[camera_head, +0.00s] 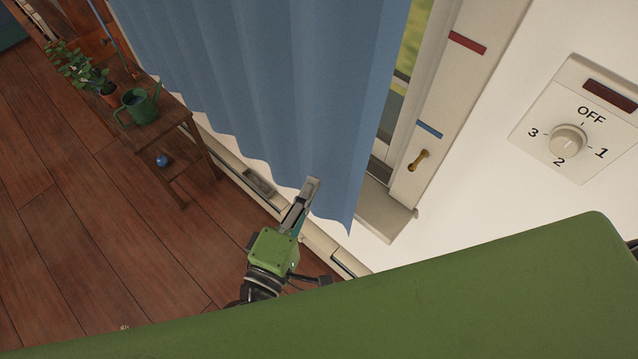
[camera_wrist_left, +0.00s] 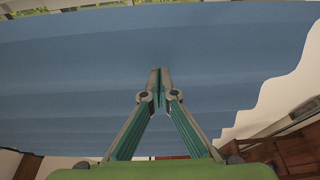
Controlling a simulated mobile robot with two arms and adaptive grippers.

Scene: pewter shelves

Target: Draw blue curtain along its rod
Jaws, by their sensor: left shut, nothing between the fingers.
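The blue curtain (camera_head: 270,75) hangs in pleats across most of the window, its lower hem wavy. Its right edge leaves a strip of glass uncovered beside the window frame. My left gripper (camera_head: 313,184) is in front of the curtain near its lower right corner, fingers together. In the left wrist view the curtain (camera_wrist_left: 90,75) fills most of the picture and the gripper's fingertips (camera_wrist_left: 160,72) meet in front of it, with no cloth visible between them. The rod is not in view. My right gripper is not in view.
A wooden stand (camera_head: 175,127) holds a green watering can (camera_head: 139,106) and a potted plant (camera_head: 85,70). A blue ball (camera_head: 162,160) is on its lower shelf. Red (camera_head: 467,43) and blue (camera_head: 429,129) marks and a brass hook (camera_head: 418,160) are on the window frame. A dial (camera_head: 568,140) is on the right wall.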

